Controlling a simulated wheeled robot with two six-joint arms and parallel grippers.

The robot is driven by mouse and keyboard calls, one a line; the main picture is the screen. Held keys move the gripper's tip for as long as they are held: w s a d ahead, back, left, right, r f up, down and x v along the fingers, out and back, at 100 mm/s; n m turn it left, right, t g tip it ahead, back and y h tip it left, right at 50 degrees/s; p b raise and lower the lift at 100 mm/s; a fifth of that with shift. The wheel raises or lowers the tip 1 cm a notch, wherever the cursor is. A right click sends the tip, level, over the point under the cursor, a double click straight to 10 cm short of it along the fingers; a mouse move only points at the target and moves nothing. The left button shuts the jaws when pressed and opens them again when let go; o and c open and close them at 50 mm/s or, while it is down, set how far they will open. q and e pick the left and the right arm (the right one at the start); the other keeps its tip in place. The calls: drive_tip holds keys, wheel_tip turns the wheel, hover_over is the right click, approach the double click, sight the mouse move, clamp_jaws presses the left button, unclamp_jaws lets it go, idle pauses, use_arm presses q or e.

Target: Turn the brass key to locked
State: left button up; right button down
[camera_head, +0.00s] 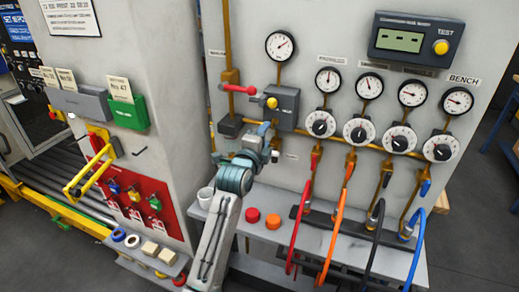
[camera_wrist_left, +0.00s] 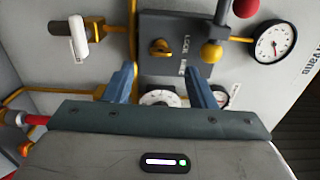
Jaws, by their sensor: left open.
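The brass key (camera_wrist_left: 160,47) sits in a dark lock plate (camera_wrist_left: 178,72) in the left wrist view, beside a rotated, partly readable label. I cannot make out the key in the head view. There, the grey valve box (camera_head: 288,104) is on the wall, with my left gripper (camera_head: 268,141) at its lower left. In the left wrist view my left gripper (camera_wrist_left: 163,84) is open and empty. Its two blue fingers are apart, pointing toward the plate, with the key between their lines and beyond the tips. My right gripper is not in view.
A yellow ball knob (camera_head: 271,102) and a red-handled lever (camera_head: 240,89) are close to the valve box. Gauges and dials line the wall to the right. Red and orange caps (camera_head: 273,221) and a white cup (camera_head: 205,197) stand on the shelf below, near several coloured hoses.

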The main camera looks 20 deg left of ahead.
use_arm(q)
drive_tip(key=shift+s+b, duration=0.45)
drive_tip(key=shift+s, duration=1.7)
drive_tip(key=shift+f, duration=0.1)
